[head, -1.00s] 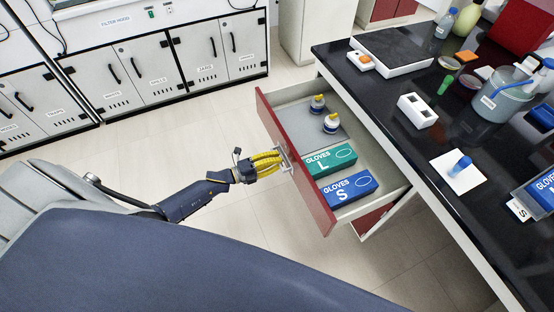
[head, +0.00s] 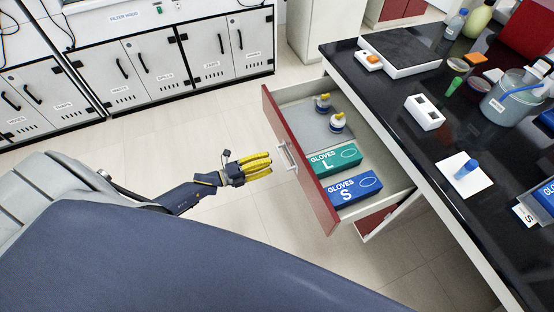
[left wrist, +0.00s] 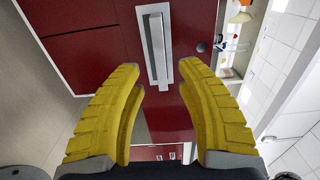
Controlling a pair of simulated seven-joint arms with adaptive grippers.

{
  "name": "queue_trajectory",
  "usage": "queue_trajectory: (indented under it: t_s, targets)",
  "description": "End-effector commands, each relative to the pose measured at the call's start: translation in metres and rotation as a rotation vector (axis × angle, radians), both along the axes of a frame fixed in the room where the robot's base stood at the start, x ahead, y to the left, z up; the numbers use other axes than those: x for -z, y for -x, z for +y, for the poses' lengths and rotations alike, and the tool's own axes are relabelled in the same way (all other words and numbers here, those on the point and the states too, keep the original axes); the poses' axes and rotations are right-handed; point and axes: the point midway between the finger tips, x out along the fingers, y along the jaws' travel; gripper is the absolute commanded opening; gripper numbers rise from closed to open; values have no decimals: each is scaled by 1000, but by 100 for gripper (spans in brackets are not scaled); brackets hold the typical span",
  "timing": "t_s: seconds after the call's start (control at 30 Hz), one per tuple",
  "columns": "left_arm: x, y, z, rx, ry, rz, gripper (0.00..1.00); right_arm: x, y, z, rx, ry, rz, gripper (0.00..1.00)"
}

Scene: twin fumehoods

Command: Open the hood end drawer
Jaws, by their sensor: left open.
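The drawer with a red front (head: 298,155) stands pulled well out of the black-topped bench. Its silver bar handle (head: 287,156) is on the front face. My left gripper (head: 270,166), with yellow fingers, is open and empty, a short gap to the left of the handle. In the left wrist view the handle (left wrist: 157,48) is ahead of the parted fingers (left wrist: 160,88), touching neither. Inside the drawer are a green glove box (head: 334,161), a blue glove box (head: 354,188) and two small bottles with yellow caps (head: 338,123). My right gripper is not in view.
The black bench top (head: 400,88) carries a white block with sockets (head: 425,112), a blue-capped item on a white card (head: 467,172) and a grey bucket (head: 503,103). White cabinets (head: 140,70) line the back. The floor left of the drawer is clear.

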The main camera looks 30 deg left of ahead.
Motion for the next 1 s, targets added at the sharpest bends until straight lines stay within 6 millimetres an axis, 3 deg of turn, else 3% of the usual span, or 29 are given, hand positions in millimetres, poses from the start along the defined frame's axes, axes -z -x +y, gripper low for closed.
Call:
queue_trajectory:
  t_s: [0.2,0.4,1.0]
  targets:
    - [0,26,23,1,-1,2,36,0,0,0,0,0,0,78]
    - [0,39,35,1,-1,1,36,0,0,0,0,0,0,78]
    - [0,44,39,1,0,0,36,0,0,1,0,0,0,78]
